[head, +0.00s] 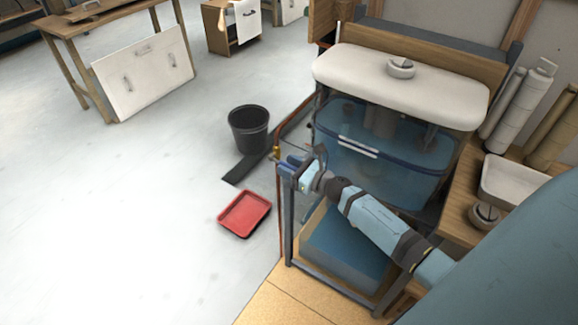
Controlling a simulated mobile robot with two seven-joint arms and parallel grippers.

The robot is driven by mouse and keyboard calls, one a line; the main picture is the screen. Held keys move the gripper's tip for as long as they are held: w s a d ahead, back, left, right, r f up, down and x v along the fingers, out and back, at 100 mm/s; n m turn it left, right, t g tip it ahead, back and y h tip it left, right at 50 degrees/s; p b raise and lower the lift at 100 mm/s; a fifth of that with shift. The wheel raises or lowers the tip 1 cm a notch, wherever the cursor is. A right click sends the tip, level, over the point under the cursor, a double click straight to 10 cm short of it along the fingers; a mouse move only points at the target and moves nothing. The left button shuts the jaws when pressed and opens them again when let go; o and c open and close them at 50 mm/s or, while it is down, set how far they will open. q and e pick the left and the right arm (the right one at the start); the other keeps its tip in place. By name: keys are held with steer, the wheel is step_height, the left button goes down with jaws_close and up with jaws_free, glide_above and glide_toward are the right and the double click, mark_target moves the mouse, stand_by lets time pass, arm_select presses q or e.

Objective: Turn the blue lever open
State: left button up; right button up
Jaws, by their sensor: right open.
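A small brass fitting (276,152) on a copper pipe shows at the left of the clear cistern. The blue lever cannot be clearly told apart from the small blue parts beside my gripper. My right arm reaches in from the lower right. My right gripper (289,164) is open at the pipe, just right of and below the brass fitting. It looks close to the fitting, but whether it touches anything cannot be told. My left gripper is not in view.
The clear cistern (345,157) with a white lid (400,85) stands behind my right arm. A metal frame (288,225) is below the gripper. A black bucket (249,129) and red tray (244,213) are on the floor to the left.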

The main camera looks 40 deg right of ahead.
steer(key=shift+c, duration=0.4)
jaws_close()
